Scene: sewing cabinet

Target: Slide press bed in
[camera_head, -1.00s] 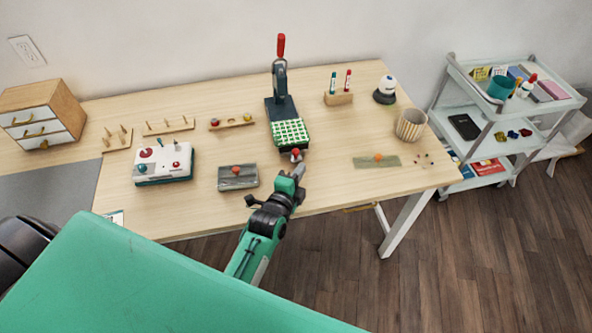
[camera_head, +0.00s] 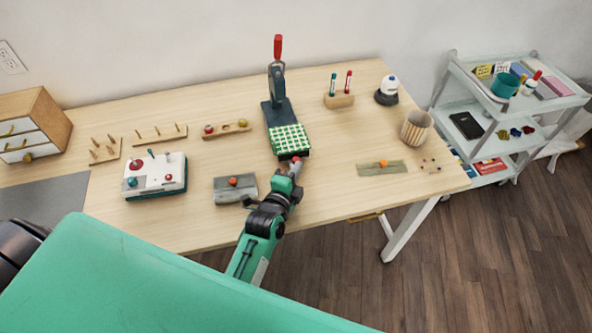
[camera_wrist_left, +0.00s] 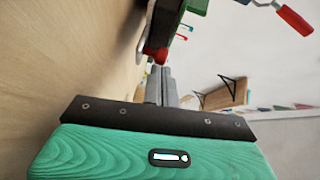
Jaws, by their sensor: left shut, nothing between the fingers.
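The press (camera_head: 277,85) stands at the back middle of the table, its red-handled lever (camera_head: 278,47) raised. Its bed, topped with green-and-white check (camera_head: 289,138), sticks out forward of the dark base. A red knob (camera_head: 296,159) is at the bed's front edge. My left gripper (camera_head: 295,167) is shut and empty, its fingertips right at the front of the knob. In the left wrist view the closed fingers (camera_wrist_left: 161,84) point at the red knob (camera_wrist_left: 156,55); whether they touch cannot be told. The lever's red handle (camera_wrist_left: 294,20) also shows there. My right gripper is out of view.
A grey block with an orange knob (camera_head: 235,190) lies left of my gripper, a green strip (camera_head: 382,168) to the right. A white control box (camera_head: 155,176), pen holder (camera_head: 339,101) and striped cup (camera_head: 416,128) stand farther off.

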